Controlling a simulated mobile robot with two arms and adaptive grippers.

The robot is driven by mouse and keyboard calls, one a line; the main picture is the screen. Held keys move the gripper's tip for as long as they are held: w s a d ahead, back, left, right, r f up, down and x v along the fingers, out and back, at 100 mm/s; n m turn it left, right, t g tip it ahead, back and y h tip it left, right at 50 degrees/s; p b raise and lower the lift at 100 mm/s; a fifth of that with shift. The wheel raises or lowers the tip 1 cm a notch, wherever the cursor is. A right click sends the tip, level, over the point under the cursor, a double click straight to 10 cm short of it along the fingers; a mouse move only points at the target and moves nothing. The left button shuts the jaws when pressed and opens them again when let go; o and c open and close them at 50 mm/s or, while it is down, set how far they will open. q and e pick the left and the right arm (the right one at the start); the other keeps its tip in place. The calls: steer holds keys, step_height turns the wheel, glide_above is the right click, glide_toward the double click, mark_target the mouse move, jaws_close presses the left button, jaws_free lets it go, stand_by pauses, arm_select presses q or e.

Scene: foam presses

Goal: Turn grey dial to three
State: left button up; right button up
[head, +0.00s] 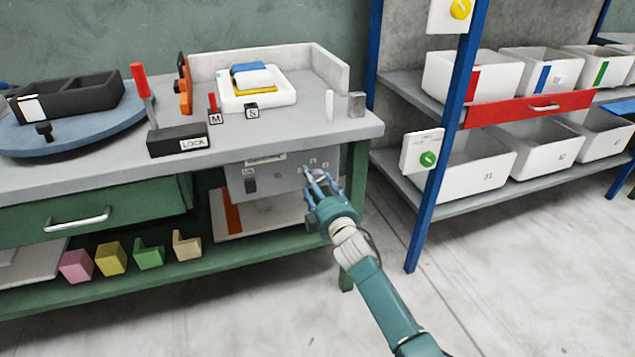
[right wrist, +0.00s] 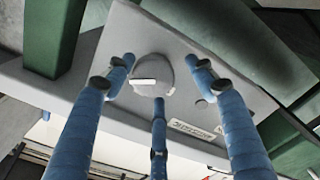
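The grey dial (right wrist: 152,72) with a white pointer mark is on a grey panel (right wrist: 205,42) in the right wrist view. In the head view the panel (head: 278,180) hangs under the bench top, with small markings too small to read. My right gripper (head: 322,181) is in front of the dial, which it partly hides there. In the right wrist view the blue fingers of my right gripper (right wrist: 159,77) are spread open around the dial, one on each side and one below. I cannot tell whether they touch it. My left gripper is not in view.
The bench top (head: 250,135) overhangs the panel. A black switch (head: 250,185) is on the panel's left. A blue rack post (head: 440,140) with a green dial (head: 428,159) stands at right. Coloured blocks (head: 110,257) sit on the lower shelf. The floor at right is clear.

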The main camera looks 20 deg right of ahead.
steer(key=shift+d+r, duration=0.1)
steer(key=shift+d, duration=0.05)
steer(key=s, duration=1.2)
steer(key=shift+d, duration=0.15)
